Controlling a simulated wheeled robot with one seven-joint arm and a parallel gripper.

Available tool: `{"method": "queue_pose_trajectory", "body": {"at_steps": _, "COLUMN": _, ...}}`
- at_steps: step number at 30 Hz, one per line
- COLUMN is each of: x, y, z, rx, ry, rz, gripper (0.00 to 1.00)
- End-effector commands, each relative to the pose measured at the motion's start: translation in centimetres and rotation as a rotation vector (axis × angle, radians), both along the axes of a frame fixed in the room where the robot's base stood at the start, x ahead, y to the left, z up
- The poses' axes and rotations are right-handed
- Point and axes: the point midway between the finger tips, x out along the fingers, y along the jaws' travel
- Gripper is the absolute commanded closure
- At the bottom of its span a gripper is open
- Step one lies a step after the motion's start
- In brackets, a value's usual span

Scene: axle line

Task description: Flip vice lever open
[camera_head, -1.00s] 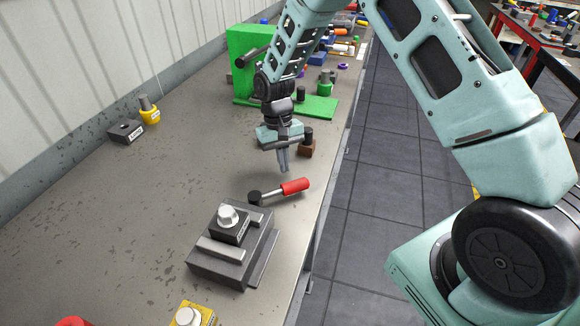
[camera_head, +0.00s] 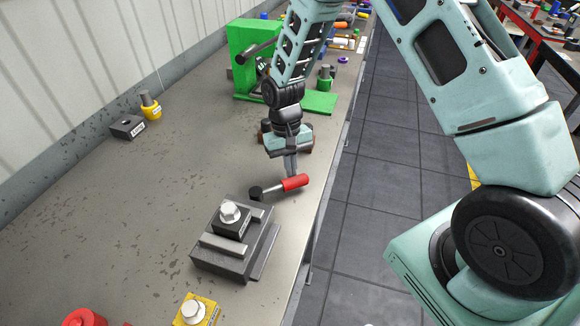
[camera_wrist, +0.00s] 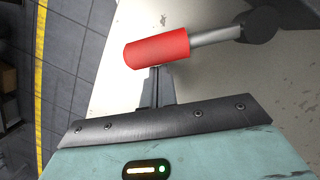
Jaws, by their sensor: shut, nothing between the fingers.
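The vice (camera_head: 222,258) is a dark grey block on the bench, with a black block and a pale hex piece (camera_head: 229,212) on top. Its lever has a red handle (camera_head: 295,182), a silver rod and a black pivot (camera_head: 256,193), and points right toward the bench edge. My gripper (camera_head: 291,174) is shut and empty, pointing down right at the red handle. In the wrist view the shut fingertips (camera_wrist: 156,72) meet the lower edge of the red handle (camera_wrist: 157,48); whether they touch it I cannot tell.
A green press (camera_head: 250,60) stands behind my gripper. A dark block (camera_head: 127,127) and a yellow piece (camera_head: 149,106) sit near the wall. A yellow block (camera_head: 194,314) and a red part (camera_head: 86,318) are at the front. The bench left of the vice is clear.

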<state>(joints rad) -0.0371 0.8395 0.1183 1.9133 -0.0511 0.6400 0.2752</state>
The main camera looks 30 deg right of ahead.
Motion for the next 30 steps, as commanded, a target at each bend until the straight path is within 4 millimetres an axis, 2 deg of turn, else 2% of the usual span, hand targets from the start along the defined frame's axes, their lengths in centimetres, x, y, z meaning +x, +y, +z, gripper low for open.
{"method": "queue_pose_trajectory", "body": {"at_steps": 17, "x": -1.5, "y": -0.3, "z": 0.0, "rx": -0.001, "ry": 0.002, "rz": -0.130, "gripper": 1.00}}
{"method": "queue_pose_trajectory", "body": {"at_steps": 30, "x": -5.5, "y": 0.0, "z": 0.0, "rx": -0.001, "ry": 0.002, "rz": -0.481, "gripper": 1.00}}
